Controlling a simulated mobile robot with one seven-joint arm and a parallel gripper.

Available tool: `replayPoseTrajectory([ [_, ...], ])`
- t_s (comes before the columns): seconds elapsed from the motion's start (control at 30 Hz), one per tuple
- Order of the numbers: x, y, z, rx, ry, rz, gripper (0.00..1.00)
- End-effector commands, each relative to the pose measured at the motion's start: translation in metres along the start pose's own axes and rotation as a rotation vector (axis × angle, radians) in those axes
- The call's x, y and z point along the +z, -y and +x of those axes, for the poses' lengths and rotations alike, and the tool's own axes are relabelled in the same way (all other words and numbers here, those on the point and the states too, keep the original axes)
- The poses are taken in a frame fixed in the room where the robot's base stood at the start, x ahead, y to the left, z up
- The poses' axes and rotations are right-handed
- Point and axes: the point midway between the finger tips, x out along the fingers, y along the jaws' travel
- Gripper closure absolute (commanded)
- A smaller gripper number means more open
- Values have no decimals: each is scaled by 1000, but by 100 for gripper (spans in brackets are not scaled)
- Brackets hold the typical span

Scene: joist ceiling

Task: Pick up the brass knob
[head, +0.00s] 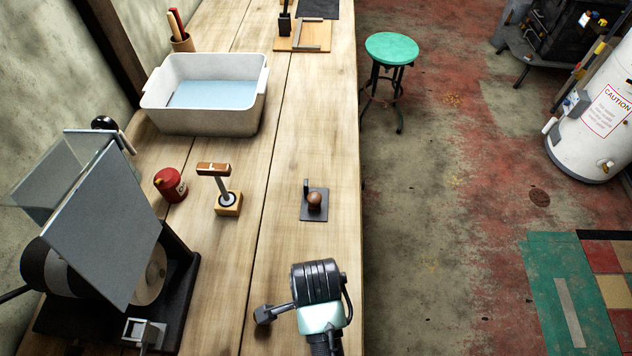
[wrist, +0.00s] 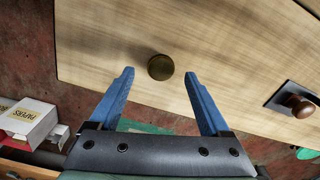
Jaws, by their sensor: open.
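The brass knob (wrist: 161,67) shows in the wrist view as a dark, round brass top on the pale wooden bench, close to the bench edge. I cannot make it out in the head view. My gripper (wrist: 160,74) is open, with its two blue fingers spread apart. The knob appears between the fingertips in the picture, and neither finger appears to touch it. The height gap between fingertips and knob is hard to tell.
A brown wooden knob on a dark plate (head: 314,201) stands on the bench (head: 285,140). A wooden-handled stamp (head: 228,204), red can (head: 170,185), water-filled basin (head: 250,115) and grinder (head: 100,250) stand left.

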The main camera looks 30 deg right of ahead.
Motion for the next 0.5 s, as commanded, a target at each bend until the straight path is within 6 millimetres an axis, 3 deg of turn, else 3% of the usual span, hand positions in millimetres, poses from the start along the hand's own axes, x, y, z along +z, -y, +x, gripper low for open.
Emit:
replayPoseTrajectory([
  [0.23, 0, -2, 32, 2, 0, -1, 19],
  [0.5, 0, -1, 41, -1, 0, -1, 19],
])
